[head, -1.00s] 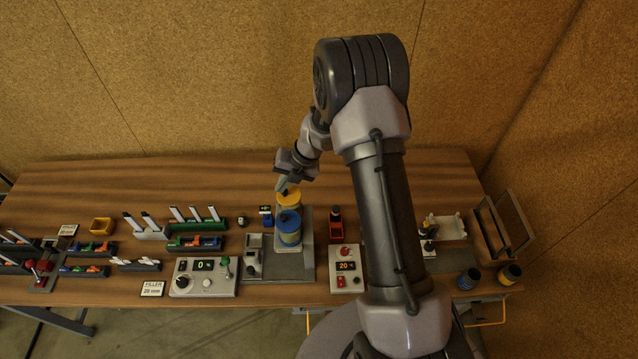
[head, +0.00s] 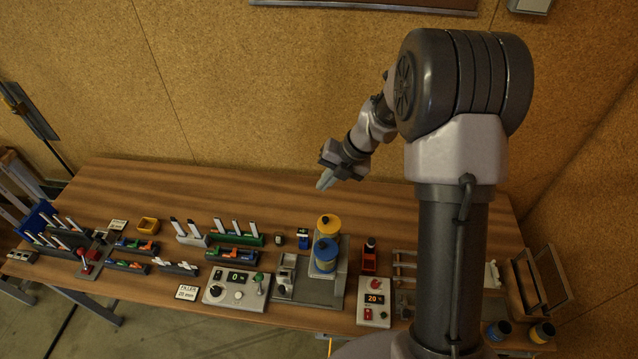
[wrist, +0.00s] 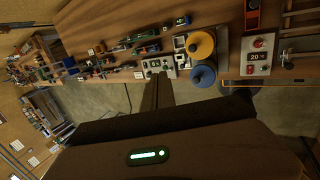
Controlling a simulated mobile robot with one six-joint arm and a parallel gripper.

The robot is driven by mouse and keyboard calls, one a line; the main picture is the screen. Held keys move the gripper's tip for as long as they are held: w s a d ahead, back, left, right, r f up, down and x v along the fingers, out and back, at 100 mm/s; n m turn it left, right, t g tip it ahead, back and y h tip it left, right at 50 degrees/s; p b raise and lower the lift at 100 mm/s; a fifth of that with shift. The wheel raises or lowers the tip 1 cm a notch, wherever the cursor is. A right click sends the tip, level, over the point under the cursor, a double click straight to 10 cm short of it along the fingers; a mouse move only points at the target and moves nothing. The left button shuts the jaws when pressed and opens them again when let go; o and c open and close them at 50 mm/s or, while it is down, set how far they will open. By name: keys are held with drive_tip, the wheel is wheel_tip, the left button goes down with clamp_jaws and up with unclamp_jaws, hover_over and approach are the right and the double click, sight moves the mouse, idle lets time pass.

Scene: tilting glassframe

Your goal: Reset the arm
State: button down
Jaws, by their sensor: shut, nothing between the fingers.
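My gripper (head: 327,179) is shut and empty. In the head view it hangs above the back part of the wooden table (head: 250,190), apart from everything on it. A yellow round canister (head: 329,224) and a blue one (head: 326,255) stand on a grey plate below and in front of my gripper. Both also show in the wrist view, the yellow one (wrist: 200,44) above the blue one (wrist: 203,76). My arm is raised and fills the right of the head view, hiding part of the table's right end.
A control box reading 0 (head: 236,287) and another reading 20 (head: 374,302) sit along the front edge. A wooden frame (head: 540,285) stands at the right end. The table's back strip is clear.

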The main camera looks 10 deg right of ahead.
drive_tip(key=s+a+f+m+t+h+b, duration=0.1)
drive_tip(key=s+a+f+m+b, duration=0.2)
drive_tip(key=s+f+m+b, duration=0.8)
drive_tip(key=s+a+f+m+t+h+b, duration=0.1)
drive_tip(key=s+a+f+m+b, duration=0.3)
drive_tip(key=s+f+m+b, duration=0.8)
drive_tip(key=s+m+t+b, duration=0.1)
drive_tip(key=s+m+b, duration=0.3)
drive_tip(key=m+b, duration=0.8)
drive_tip(key=shift+s+m+h+b, duration=0.3)
drive_tip(key=shift+m+b, duration=0.1)
drive_tip(key=shift+b, duration=3.65)
